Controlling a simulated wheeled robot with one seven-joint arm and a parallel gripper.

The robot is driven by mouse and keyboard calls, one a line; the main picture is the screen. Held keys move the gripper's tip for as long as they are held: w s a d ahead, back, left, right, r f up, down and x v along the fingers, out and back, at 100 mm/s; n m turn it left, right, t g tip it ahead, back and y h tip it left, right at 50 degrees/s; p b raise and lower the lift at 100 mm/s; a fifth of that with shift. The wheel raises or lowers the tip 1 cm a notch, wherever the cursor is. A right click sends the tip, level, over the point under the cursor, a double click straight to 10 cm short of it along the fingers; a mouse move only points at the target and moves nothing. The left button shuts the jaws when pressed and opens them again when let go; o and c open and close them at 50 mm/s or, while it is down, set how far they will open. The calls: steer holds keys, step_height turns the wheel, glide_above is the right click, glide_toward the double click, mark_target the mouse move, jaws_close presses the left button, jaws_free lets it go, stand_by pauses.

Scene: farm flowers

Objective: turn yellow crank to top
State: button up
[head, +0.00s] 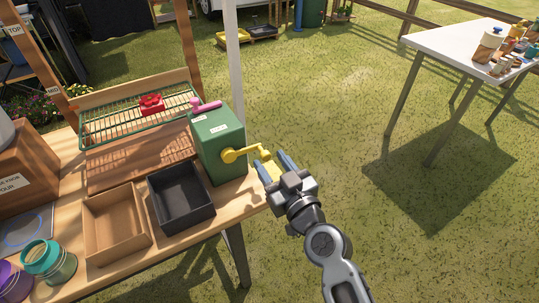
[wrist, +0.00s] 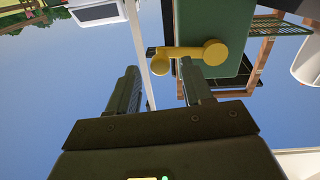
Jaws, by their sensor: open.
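The yellow crank (head: 240,153) is on the side of a green box (head: 218,140) at the table's right end. Its arm points right from its hub, with the handle at the outer end. My gripper (head: 274,166) is open at that outer end, beyond the table edge. In the wrist view, the crank (wrist: 190,53) spans the upper middle. Its left-hand knob appears between the two fingers of my gripper (wrist: 158,76), nearer the right one. I cannot tell whether a finger touches it. The green box (wrist: 213,25) is behind the crank.
A pink handle (head: 206,106) is on the green box's top. A black tray (head: 181,219), a brown tray (head: 117,250) and a green wire rack (head: 120,118) with a red object (head: 151,104) are left of it. A white post (head: 233,60) stands behind.

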steer(key=shift+x, duration=0.9)
jaws_close()
